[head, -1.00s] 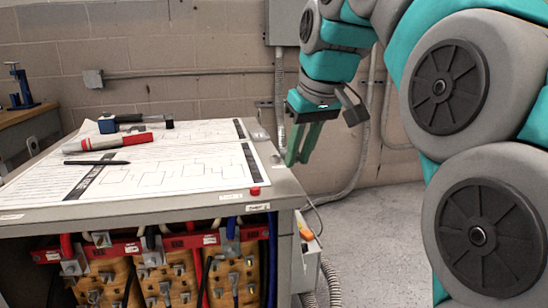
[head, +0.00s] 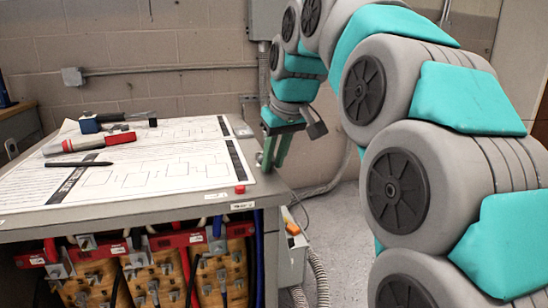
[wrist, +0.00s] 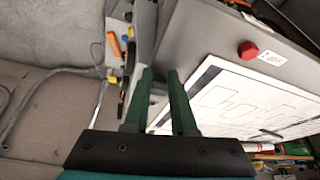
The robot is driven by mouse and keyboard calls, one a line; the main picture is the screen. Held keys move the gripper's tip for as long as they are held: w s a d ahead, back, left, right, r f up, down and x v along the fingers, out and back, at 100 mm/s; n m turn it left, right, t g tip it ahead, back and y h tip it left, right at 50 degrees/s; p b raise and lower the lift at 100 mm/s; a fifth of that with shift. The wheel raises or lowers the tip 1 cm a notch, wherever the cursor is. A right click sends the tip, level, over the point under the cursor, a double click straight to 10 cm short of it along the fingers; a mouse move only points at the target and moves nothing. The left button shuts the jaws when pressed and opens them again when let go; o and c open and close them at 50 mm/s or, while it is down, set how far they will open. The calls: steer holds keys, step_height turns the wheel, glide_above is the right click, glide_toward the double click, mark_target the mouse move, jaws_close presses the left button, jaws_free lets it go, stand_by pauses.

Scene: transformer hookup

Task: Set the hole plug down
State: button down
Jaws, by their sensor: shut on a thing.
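My gripper (head: 270,165) points down at the right edge of the worktable (head: 262,190), close to the tabletop. In the wrist view its two green fingers (wrist: 160,75) stand a small gap apart, with the grey table edge behind them.
A red round piece (head: 240,189) sits at the table's front right corner. A paper diagram (head: 150,165) covers most of the top, with a red-and-grey tool (head: 85,143), a black pen (head: 80,164) and a blue-and-black tool (head: 90,123) on it.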

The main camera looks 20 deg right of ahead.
steer(key=shift+f, duration=0.15)
steer(key=c, duration=0.7)
jaws_free()
steer(key=shift+c, duration=0.2)
